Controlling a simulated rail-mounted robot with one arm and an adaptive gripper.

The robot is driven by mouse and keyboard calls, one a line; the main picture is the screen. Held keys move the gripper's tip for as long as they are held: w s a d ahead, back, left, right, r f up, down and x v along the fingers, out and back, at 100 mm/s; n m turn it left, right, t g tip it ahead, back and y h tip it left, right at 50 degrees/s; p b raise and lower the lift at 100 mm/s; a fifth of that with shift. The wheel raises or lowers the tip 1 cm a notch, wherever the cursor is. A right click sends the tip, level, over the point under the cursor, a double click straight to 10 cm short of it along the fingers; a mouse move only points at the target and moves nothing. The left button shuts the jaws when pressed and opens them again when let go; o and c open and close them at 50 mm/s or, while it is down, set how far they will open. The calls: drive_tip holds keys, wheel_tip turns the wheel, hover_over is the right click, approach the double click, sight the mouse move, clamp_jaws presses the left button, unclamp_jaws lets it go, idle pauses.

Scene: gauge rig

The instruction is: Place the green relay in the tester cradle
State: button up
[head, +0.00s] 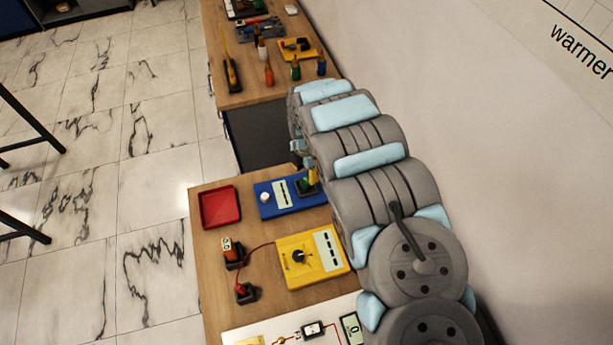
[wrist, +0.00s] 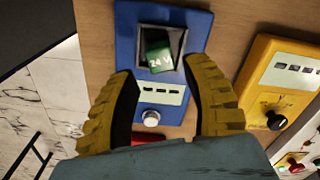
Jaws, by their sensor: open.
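The green relay (wrist: 159,54), marked 24 V, sits in the dark cradle (wrist: 181,40) at the far end of the blue tester (wrist: 128,25) in the wrist view. It looks slightly turned against the cradle's rim; how deep it sits I cannot tell. My gripper (wrist: 158,70) is open, its yellow fingers apart on either side of the tester, with nothing between the tips touching them. In the head view the blue tester (head: 272,202) lies on the near bench, the green relay (head: 304,187) at its right end, beside a yellow fingertip (head: 312,176).
A red tray (head: 221,208) lies left of the tester. A yellow meter (head: 300,270) stands nearer, with an orange block (head: 229,247) in a black holder and a red probe (head: 241,289) beside it. The far bench (head: 240,98) holds tools and bottles.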

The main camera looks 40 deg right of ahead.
sight(306, 180)
wheel_tip(306, 180, up, 7)
drive_tip(key=p, duration=0.1)
drive_tip(key=shift+p, duration=0.4)
drive_tip(key=shift+f, duration=0.1)
idle(0.4)
